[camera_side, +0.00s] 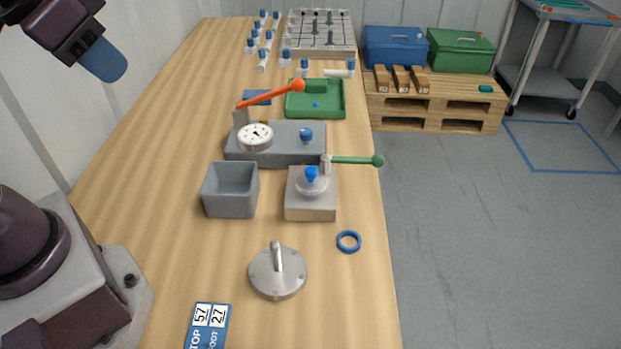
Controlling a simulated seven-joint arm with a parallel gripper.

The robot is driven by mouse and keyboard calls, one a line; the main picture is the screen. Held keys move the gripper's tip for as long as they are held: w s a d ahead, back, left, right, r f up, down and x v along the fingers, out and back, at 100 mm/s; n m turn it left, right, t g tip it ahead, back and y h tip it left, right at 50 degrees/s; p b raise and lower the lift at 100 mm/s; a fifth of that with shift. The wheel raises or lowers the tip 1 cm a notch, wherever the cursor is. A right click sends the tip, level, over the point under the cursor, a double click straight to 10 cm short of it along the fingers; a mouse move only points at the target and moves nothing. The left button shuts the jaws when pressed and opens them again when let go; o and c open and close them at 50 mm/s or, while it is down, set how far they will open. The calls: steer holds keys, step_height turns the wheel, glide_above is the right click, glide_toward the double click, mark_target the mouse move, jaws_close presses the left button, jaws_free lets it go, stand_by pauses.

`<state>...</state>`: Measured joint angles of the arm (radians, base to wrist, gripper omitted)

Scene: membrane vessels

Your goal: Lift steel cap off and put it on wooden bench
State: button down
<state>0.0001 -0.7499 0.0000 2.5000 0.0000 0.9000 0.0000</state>
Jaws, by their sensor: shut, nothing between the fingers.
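The steel cap (278,273) is a round grey disc with bolt heads near its rim and an upright bar handle on top. It sits near the front of the wooden bench (335,310); whether anything lies under it is hidden. My gripper (106,63), with blue fingers, is at the upper left, high above the bench and well away from the cap. It is shut and holds nothing.
A blue ring (348,241) lies right of the cap. Behind are a grey open box (231,190), a block with a green lever (310,200) and a gauge fixture with a raised orange lever (285,142). A blue label card (208,327) lies in front. Bench space left of the cap is clear.

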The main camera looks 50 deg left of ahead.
steer(key=c, duration=0.8)
jaws_free()
steer(key=shift+f, duration=0.1)
steer(key=m+g, duration=0.6)
steer(key=m, duration=1.9)
glide_above(311, 169)
step_height(311, 169, down, 15)
steer(key=f, duration=0.7)
steer(key=shift+s+a+f, duration=0.15)
steer(key=shift+s+f, duration=0.15)
steer(key=shift+f, duration=0.05)
steer(key=shift+w+d+f, duration=0.1)
steer(key=shift+w+f, duration=0.05)
steer(key=shift+f, duration=1.2)
steer(key=shift+w+d+f, duration=0.1)
steer(key=shift+w+f, duration=0.05)
steer(key=shift+f, duration=1.15)
